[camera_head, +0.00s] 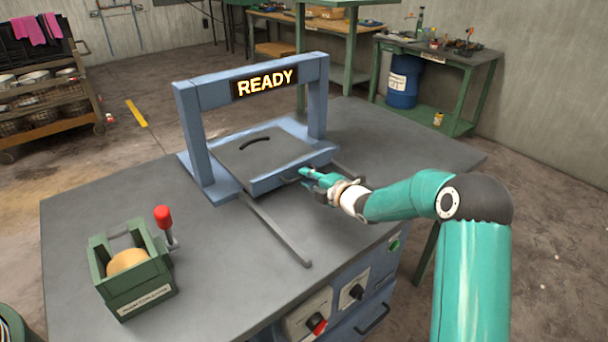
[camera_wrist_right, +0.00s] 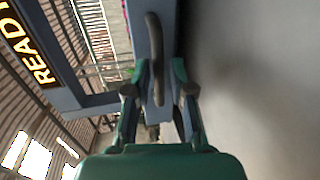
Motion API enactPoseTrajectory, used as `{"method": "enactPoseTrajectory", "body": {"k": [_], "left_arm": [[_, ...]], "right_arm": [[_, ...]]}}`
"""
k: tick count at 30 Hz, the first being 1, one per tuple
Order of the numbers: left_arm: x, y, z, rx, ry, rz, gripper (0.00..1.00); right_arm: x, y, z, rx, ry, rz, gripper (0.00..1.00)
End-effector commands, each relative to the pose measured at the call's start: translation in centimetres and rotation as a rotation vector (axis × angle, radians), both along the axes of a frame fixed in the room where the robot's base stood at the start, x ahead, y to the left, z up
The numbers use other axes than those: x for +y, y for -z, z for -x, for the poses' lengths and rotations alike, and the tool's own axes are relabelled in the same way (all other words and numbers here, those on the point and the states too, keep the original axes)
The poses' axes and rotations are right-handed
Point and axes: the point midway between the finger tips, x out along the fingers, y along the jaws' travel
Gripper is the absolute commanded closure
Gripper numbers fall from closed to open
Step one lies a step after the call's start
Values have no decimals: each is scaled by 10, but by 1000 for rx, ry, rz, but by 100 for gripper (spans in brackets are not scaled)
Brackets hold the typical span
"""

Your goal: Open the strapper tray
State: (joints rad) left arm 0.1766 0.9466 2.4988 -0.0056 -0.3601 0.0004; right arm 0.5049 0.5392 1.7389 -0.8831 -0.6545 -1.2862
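The strapper is a blue frame (camera_head: 188,135) with a lit READY sign (camera_head: 265,82), on the grey workbench. Its tray (camera_head: 262,183) is a flat grey panel with a blue front edge, sitting under the arch between two rails. My right gripper (camera_head: 303,176) is at the tray's front edge, by its front handle. In the right wrist view the dark curved tray handle (camera_wrist_right: 155,58) lies between the two spread fingers of the right gripper (camera_wrist_right: 156,85). The fingers look apart from the handle, though exact contact is hard to tell. My left gripper is not in view.
Metal rails (camera_head: 278,232) stick out in front of the tray over the grey workbench (camera_head: 90,205). A green dispenser box (camera_head: 140,290) with a red-topped lever (camera_head: 164,217) stands at the front left. Control knobs and a drawer handle are on the bench's front.

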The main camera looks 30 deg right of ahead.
Motion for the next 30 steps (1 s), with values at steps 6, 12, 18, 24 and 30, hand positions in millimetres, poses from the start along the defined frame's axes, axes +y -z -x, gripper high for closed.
{"method": "enactPoseTrajectory", "body": {"k": [6, 12, 18, 24, 30], "left_arm": [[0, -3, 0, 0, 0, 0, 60], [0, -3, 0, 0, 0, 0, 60], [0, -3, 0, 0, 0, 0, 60], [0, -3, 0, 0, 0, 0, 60], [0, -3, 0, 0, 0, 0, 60]], "right_arm": [[2, 3, -17, -1, 1, 0, 77], [1, 4, -19, -1, 2, -1, 77], [1, 4, -18, 0, 2, -1, 94], [1, 4, -18, 1, 2, 0, 100], [1, 5, -18, 2, 2, 0, 100]]}}
